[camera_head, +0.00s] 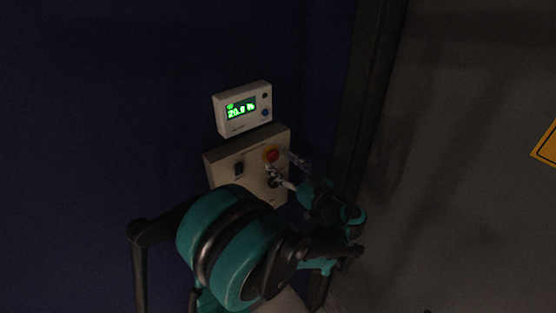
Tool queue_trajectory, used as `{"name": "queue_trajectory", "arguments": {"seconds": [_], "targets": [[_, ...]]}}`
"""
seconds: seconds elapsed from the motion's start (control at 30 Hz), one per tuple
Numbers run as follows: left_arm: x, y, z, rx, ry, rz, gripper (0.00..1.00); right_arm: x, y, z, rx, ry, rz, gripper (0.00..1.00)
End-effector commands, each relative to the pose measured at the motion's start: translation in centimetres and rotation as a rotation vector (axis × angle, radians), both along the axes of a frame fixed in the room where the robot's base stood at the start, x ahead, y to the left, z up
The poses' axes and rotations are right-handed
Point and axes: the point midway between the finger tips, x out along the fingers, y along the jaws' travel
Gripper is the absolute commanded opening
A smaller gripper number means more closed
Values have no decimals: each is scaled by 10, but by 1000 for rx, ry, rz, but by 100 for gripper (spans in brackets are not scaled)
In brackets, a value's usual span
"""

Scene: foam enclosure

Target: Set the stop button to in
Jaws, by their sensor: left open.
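The stop button (271,154) is a red knob on a yellow ring, on the upper right of a beige control panel (222,164) on the dark blue wall. My left gripper (283,168) is open at the panel's right side, its fingers spread around the button's lower right. One finger is just below the button and the other is to its right. I cannot tell whether they touch it. How far the button is pressed in cannot be made out. My right gripper is not in view.
A white meter box (242,108) with a green lit display hangs just above the panel. A dark switch (239,170) sits on the panel's left. A dark vertical post (366,100) stands to the right, with a grey wall (460,150) beyond and a yellow sign (546,147) at the edge.

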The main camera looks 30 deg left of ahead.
Motion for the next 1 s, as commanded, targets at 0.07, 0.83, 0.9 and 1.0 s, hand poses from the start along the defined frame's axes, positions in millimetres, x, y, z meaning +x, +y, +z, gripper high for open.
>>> {"name": "queue_trajectory", "arguments": {"seconds": [0.07, 0.83, 0.9, 1.0], "targets": [[-6, -19, 0, 0, 0, -7, 56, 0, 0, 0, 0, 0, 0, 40], [-34, -83, 0, 0, 0, 0, 56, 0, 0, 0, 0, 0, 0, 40], [-34, -83, 0, 0, 0, 0, 56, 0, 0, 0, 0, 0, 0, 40], [-34, -82, 0, -1, 1, 0, 56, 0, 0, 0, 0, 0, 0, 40]]}}
